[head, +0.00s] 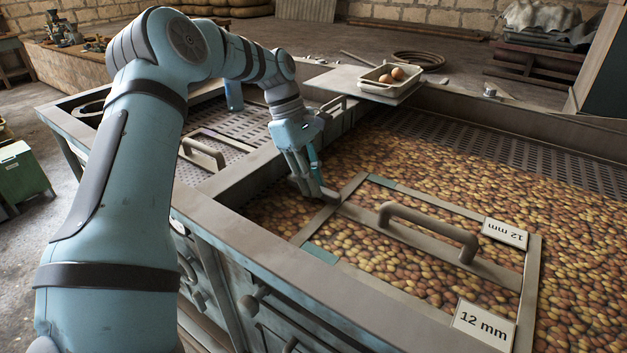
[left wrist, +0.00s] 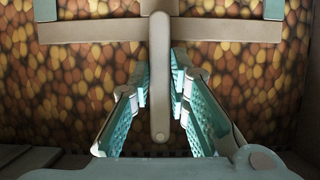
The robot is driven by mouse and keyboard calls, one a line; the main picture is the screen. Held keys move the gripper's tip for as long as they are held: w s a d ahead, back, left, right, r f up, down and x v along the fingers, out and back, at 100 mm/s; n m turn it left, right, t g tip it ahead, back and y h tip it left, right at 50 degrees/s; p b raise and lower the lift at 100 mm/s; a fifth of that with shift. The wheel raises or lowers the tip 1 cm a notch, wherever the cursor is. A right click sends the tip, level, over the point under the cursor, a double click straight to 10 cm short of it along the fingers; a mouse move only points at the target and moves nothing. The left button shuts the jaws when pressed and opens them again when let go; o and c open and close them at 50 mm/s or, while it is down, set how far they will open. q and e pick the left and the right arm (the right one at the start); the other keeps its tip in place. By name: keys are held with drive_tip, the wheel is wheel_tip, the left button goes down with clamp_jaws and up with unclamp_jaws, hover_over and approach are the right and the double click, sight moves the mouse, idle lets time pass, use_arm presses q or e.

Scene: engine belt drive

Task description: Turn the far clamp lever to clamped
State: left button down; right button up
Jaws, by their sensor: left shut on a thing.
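The far clamp lever (left wrist: 160,85) is a plain grey-beige bar with a rounded end. In the left wrist view it lies across the frame's rail (left wrist: 90,32), at right angles to it, with its rounded end between my fingers. In the head view only a small end of the lever (head: 329,194) shows beside the fingertips, at the left side of the screen frame (head: 532,280). My left gripper (head: 318,194), also in the left wrist view (left wrist: 160,100), is shut on the lever, with teal finger pads on both sides. My right gripper is out of view.
The frame has a raised handle (head: 425,222) and two "12 mm" labels (head: 484,323). Brown and yellow round produce (head: 400,150) fills the bed around and under it. A tray (head: 390,80) stands on a board behind.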

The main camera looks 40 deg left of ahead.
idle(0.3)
use_arm(q)
drive_tip(key=c, duration=1.5)
unclamp_jaws()
drive_tip(key=v, duration=1.2)
